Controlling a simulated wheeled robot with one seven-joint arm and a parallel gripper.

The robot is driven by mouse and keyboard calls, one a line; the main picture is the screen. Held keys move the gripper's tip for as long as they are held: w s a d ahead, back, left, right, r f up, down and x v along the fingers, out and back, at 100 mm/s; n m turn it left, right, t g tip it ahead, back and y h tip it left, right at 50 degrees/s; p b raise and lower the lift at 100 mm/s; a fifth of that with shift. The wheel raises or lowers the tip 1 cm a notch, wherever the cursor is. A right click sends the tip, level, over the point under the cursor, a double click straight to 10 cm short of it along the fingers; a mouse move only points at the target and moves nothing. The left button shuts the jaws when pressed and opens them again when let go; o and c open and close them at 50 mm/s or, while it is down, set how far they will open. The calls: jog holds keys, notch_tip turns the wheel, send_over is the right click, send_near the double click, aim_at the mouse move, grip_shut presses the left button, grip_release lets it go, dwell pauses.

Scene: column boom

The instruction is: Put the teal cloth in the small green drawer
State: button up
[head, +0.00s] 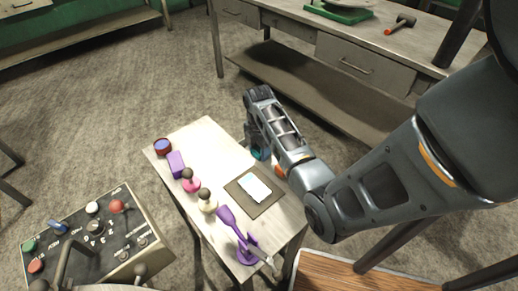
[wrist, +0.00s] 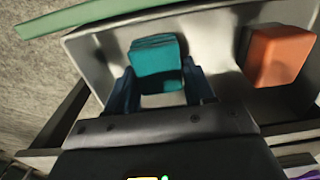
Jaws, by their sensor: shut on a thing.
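My gripper (wrist: 162,90) is shut on the teal cloth (wrist: 156,56), a folded block between its two blue fingers. In the wrist view the cloth is over or inside an open grey drawer (wrist: 222,40) with a green front edge (wrist: 95,17). I cannot tell whether the cloth touches the drawer floor. In the head view a bit of the teal cloth (head: 257,154) shows by my gripper, at the far right edge of the small table; my arm hides most of the drawer there.
An orange block (wrist: 276,55) lies in the drawer, right of the cloth. The small table (head: 205,135) bears a purple block (head: 176,164), several knobbed items, a purple funnel-like piece (head: 232,225) and a dark mat (head: 240,190). A control box (head: 95,235) and a workbench (head: 365,40) stand nearby.

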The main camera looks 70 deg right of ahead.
aim_at(259, 149)
jog(key=shift+f, duration=0.15)
jog(key=o, duration=1)
notch_tip(259, 149, up, 12)
dwell(0.4)
